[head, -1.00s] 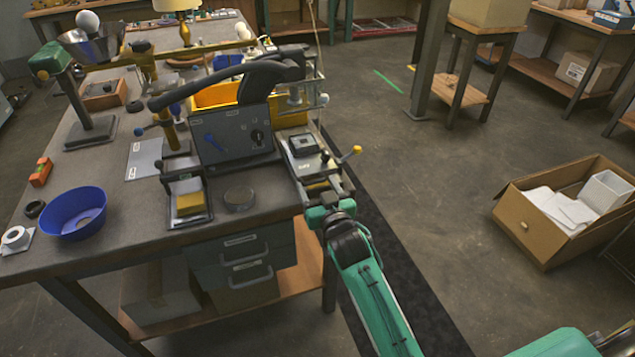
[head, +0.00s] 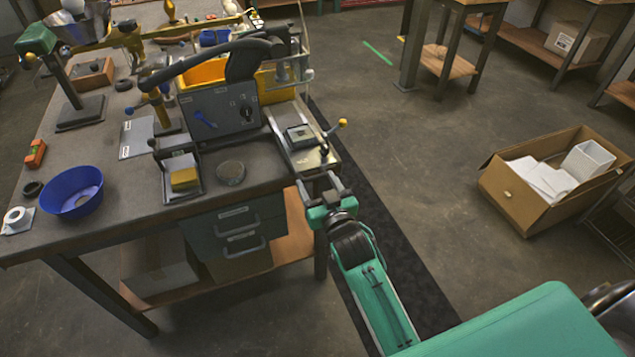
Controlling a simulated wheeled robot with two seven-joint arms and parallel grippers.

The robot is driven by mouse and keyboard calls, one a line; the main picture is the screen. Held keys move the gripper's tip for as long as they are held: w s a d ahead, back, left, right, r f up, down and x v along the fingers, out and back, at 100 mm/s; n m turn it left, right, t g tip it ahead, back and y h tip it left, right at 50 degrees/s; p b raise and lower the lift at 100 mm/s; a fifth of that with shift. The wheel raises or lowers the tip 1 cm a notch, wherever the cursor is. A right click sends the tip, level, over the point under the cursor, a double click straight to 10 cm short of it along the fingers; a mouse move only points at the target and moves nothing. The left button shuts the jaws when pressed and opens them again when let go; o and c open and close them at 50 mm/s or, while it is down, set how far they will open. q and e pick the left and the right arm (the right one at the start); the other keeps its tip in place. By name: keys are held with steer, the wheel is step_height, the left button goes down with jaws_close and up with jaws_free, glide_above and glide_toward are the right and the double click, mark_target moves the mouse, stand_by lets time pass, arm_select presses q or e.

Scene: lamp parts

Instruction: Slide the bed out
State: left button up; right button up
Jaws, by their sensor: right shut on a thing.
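The bed (head: 308,157) is a light metal plate on the right side of the grey machine (head: 222,110), at the bench's right end. A dark square block (head: 300,136) sits on top of it. The bed sticks out toward me past the machine's front panel. My right gripper (head: 320,184) is at the bed's near end, shut on it; the exact grip spot is partly hidden by the fingers. A lever with a yellow knob (head: 341,123) stands at the bed's right edge. My left gripper is not in view.
On the bench are a holder with a yellow block (head: 184,178), a dark disc (head: 231,173) and a blue bowl (head: 74,194). Grey drawers (head: 238,228) hang under the bench's front edge. A cardboard box (head: 530,200) lies on the floor at right. The floor between is clear.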

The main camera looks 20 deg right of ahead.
steer(key=shift+s+a+f, duration=0.1)
steer(key=shift+a+f, duration=0.05)
steer(key=shift+f, duration=0.05)
steer(key=o, duration=1.2)
steer(key=shift+c, duration=0.2)
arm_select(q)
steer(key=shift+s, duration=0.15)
arm_select(e)
steer(key=shift+s+r, duration=0.15)
steer(key=shift+r, duration=0.05)
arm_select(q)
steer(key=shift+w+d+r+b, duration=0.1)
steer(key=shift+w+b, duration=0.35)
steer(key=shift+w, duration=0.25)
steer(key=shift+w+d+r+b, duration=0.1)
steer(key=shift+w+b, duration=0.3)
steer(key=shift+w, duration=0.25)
arm_select(e)
steer(key=s, duration=1.4)
steer(key=shift+d, duration=0.2)
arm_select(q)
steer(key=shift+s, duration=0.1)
arm_select(e)
steer(key=shift+w, duration=0.1)
